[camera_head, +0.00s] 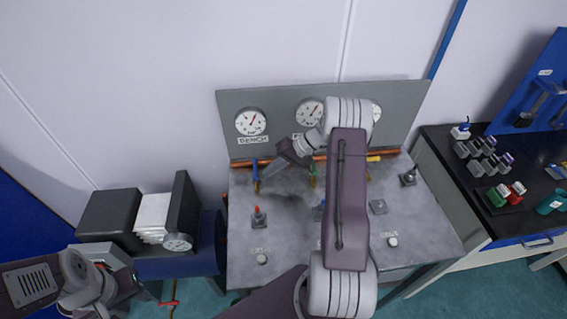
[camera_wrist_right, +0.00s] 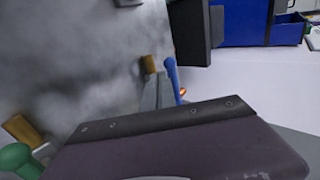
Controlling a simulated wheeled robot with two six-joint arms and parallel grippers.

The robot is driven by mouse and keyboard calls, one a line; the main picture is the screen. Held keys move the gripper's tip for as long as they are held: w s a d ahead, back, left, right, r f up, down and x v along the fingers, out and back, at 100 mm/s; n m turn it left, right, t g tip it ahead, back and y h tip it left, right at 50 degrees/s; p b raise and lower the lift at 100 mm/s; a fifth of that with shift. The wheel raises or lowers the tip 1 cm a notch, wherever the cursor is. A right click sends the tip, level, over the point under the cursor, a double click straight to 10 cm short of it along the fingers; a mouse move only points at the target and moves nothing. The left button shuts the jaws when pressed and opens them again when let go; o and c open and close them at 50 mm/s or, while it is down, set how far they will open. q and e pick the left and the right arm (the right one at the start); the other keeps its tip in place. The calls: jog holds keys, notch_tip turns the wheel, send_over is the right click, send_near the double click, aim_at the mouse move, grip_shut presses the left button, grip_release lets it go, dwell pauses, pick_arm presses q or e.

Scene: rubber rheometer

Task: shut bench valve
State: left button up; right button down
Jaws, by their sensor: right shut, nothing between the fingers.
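A gauge panel (camera_head: 280,98) stands at the back of a grey bench; the label under its left gauge (camera_head: 250,122) seems to read BENCH. Below that gauge is a valve with a blue handle (camera_head: 255,168), pointing up in the head view. The blue handle also shows in the right wrist view (camera_wrist_right: 172,76), just beyond my fingers.
A green-handled valve (camera_head: 312,169) is right of my right gripper; a yellow handle (camera_head: 374,159) is further right. My right arm hides the bench middle. A dark side counter (camera_head: 450,150) is at right.

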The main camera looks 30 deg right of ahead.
jog(key=shift+w+a, duration=0.25)
jog(key=shift+a, duration=0.5)
